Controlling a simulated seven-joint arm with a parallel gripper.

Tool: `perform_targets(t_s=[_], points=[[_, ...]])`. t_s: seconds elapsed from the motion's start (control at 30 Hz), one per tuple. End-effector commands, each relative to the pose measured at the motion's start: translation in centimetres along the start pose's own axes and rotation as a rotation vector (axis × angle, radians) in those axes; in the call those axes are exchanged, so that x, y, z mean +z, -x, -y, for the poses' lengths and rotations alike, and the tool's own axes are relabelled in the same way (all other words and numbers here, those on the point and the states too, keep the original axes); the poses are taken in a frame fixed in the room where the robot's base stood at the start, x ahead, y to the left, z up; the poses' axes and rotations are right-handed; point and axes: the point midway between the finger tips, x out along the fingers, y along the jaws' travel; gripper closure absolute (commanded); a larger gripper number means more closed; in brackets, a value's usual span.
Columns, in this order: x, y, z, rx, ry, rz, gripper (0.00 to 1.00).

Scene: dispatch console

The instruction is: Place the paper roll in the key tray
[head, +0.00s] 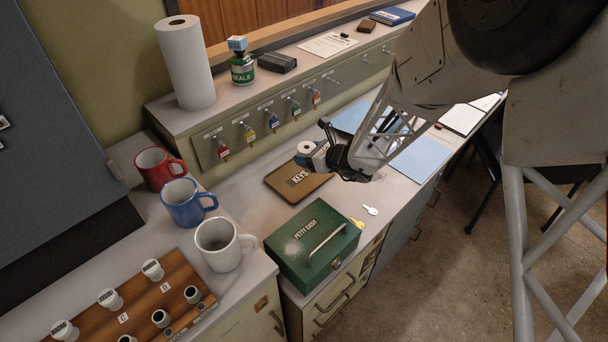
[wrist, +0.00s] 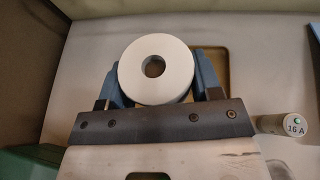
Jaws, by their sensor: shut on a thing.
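The paper roll (head: 306,147) is a small white roll with a hollow core. My gripper (head: 314,156) is shut on it, and in the wrist view the roll (wrist: 156,83) sits between the two blue fingers (wrist: 155,88). The key tray (head: 281,185) is a flat brown tray with a KEYS label, lying on the desk. The roll is above the tray's far right part in the head view. In the wrist view, part of the tray (wrist: 222,60) shows beyond and right of the roll; the rest is hidden behind the roll and gripper. I cannot tell the height gap.
Key hooks line the shelf front behind. Red, blue and white mugs (head: 222,248) stand left.

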Motion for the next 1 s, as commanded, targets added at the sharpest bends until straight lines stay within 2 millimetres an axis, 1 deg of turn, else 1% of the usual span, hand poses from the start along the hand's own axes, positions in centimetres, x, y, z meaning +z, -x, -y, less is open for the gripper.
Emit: perform_targets(t_s=[0.03,0.23,0.4,0.8,0.93,1.0], points=[[-0.7,-0.2,-0.1,0.001,-0.003,-0.002,0.66],[-3.2,-1.3,0.0,0.000,-0.002,-0.002,0.66],[-4.7,-1.9,0.0,0.000,-0.002,-0.001,0.66],[-5.0,-2.1,0.0,-0.001,0.000,0.000,0.66],[-5.7,-2.4,0.0,0.000,-0.001,0.000,0.66],[-6.4,-2.6,0.0,0.000,-0.002,-0.001,0.66]])
